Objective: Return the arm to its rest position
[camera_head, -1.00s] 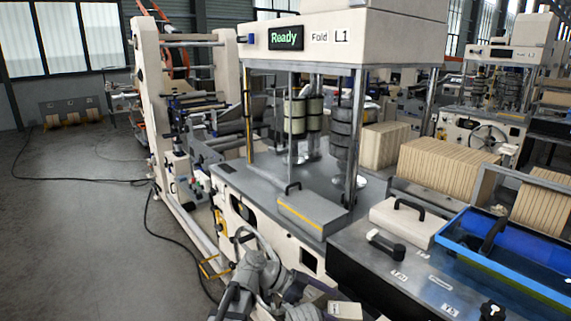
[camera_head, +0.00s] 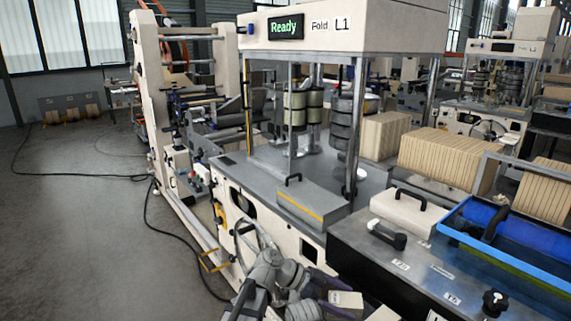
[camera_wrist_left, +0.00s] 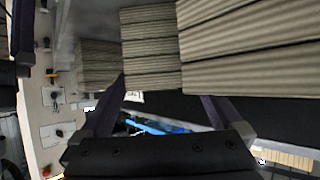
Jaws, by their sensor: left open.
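My left arm comes in at the bottom of the head view, its grey joints bent low in front of the folding machine (camera_head: 322,245). My left gripper (camera_head: 336,294) is at its far end, with dark purple fingers near the bottom edge. In the left wrist view the two fingers of the left gripper (camera_wrist_left: 163,92) stand well apart with nothing held between them. Stacks of ridged, tan-grey sheets (camera_wrist_left: 150,45) show beyond the fingers. My right gripper is not in view.
A handwheel (camera_head: 238,238) on the machine's front is close to my arm. A dark bench to the right bears a cream box with a black handle (camera_head: 402,210) and a blue tray (camera_head: 463,238). A black cable lies on the open grey floor (camera_head: 85,235) at left.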

